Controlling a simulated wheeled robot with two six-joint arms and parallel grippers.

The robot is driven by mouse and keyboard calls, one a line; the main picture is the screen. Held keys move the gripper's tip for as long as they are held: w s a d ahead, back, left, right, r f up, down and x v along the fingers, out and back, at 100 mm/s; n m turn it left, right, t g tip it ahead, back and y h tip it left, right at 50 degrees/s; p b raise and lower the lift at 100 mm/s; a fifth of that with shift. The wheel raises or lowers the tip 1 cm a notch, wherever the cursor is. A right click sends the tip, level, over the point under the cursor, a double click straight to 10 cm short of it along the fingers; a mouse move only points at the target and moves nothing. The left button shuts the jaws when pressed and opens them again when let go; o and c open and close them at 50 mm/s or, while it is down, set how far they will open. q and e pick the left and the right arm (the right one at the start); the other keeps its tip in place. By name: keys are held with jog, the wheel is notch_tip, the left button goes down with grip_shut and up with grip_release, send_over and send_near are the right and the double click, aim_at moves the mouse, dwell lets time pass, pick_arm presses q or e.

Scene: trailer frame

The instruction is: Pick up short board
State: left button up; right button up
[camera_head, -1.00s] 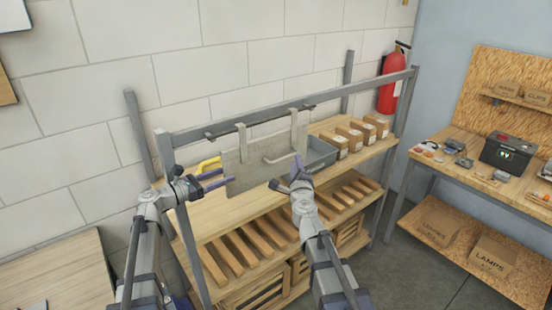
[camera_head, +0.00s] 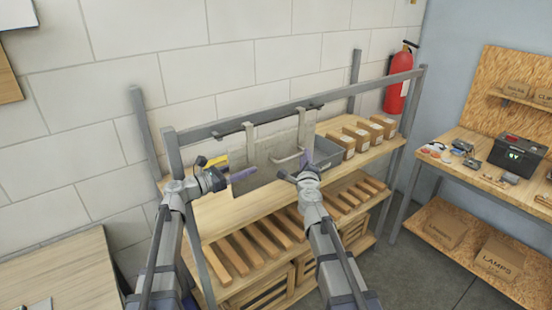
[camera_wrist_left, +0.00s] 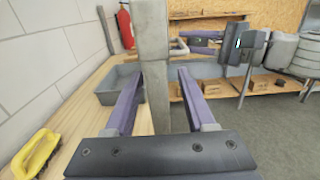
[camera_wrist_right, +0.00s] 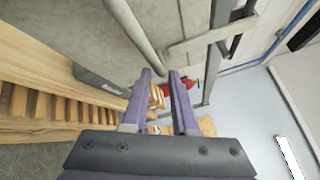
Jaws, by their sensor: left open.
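The short board (camera_head: 271,148) is a grey panel hanging upright by two straps from the rack's top rail, with a bar handle (camera_head: 287,158) on its front. My left gripper (camera_head: 242,174) is at its left edge, fingers open. In the left wrist view the board's edge (camera_wrist_left: 157,80) stands upright between the open fingers (camera_wrist_left: 158,85), with gaps at the sides. My right gripper (camera_head: 297,168) is at the right end of the handle. In the right wrist view its fingers (camera_wrist_right: 161,85) are apart, and the handle (camera_wrist_right: 138,35) reaches their tips; contact is unclear.
A grey bin (camera_head: 326,152) and several cardboard boxes (camera_head: 369,132) stand on the rack's upper shelf. A yellow-handled brush (camera_wrist_left: 36,152) lies left of the board. Slats (camera_head: 268,238) fill the lower shelf. A workbench (camera_head: 490,170) stands to the right.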

jog(key=shift+w, duration=1.6)
pick_arm(q)
jog(key=x, duration=0.3)
jog(key=c, duration=0.5)
pick_arm(e)
grip_shut()
pick_arm(q)
grip_shut()
jog(key=shift+s+d, duration=0.1)
